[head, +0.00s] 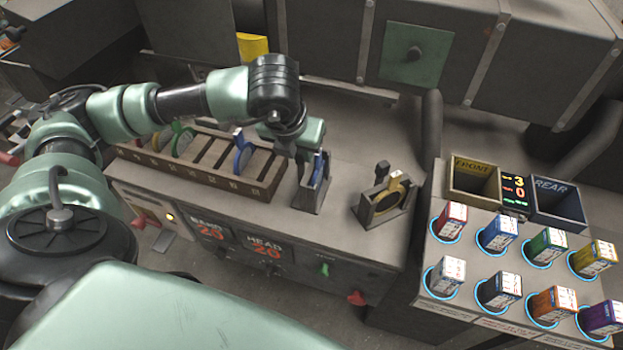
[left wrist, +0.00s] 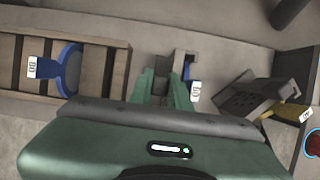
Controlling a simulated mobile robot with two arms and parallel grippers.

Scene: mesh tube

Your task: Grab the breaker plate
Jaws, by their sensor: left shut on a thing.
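My left gripper (head: 300,143) is low over a small grey stand (head: 308,198) on the bench top. A blue-framed screen with a white tag (head: 318,164) stands in that stand. In the left wrist view the tag (left wrist: 195,92) is just right of my left gripper's fingers (left wrist: 163,92), outside them. The fingers are shut on a grey part at the stand, which looks like the breaker plate; the fingers mostly hide it. A second stand (head: 372,213) to the right holds a yellow screen (head: 398,182) and a dark upright handle (head: 382,168). My right gripper is out of view.
A slotted wooden rack (head: 262,188) with blue and green screens is left of the stand. Front (head: 452,188) and rear (head: 556,217) bins and several coloured cartons fill the right-hand console. Some bench top between the two stands is clear.

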